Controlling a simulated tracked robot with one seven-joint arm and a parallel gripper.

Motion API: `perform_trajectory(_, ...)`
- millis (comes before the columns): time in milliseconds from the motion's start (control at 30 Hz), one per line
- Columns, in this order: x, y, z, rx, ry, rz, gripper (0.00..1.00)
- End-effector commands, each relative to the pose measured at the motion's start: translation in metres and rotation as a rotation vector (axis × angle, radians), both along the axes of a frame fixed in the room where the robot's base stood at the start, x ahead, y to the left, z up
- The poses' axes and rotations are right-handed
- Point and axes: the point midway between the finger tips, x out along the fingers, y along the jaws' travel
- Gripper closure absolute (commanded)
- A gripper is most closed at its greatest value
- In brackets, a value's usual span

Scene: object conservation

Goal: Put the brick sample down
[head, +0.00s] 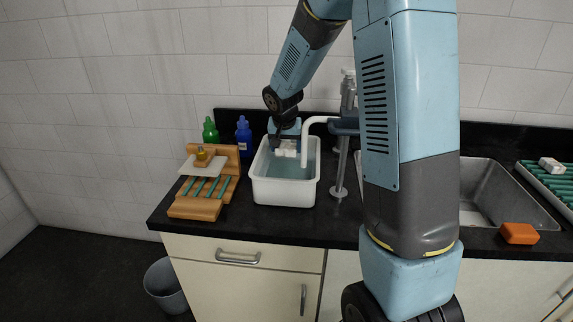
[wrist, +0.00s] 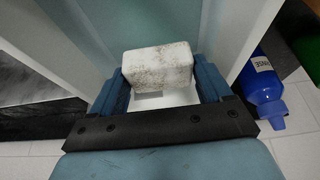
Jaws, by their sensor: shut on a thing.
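The brick sample (head: 287,149) is a small off-white block with brown speckles. In the wrist view the brick sample (wrist: 158,65) sits between the two blue fingers of my gripper (wrist: 160,84), which is shut on it. In the head view my gripper (head: 286,136) points down at the far part of a white tub (head: 285,191) holding pale water. The brick shows near the level of the tub's far rim; I cannot tell whether it touches the water.
A wooden stand (head: 196,208) with teal rods is left of the tub. Green (head: 210,131) and blue (head: 243,137) bottles stand behind. A white pipe (head: 306,140) reaches the tub's right side. Far right are a sink (head: 485,190), an orange block (head: 519,233) and a green-slatted rack (head: 545,183).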

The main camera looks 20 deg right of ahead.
Motion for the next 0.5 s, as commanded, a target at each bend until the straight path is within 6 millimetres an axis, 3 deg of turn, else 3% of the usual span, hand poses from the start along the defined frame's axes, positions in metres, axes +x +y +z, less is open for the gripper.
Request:
perform_trajectory(100, 0.000, 0.004, -0.017, 0.000, 0.002, 0.007, 0.59)
perform_trajectory(333, 0.000, 0.008, -0.031, 0.000, 0.000, 0.012, 0.59)
perform_trajectory(500, 0.000, 0.009, -0.053, 0.001, 0.002, 0.013, 0.59)
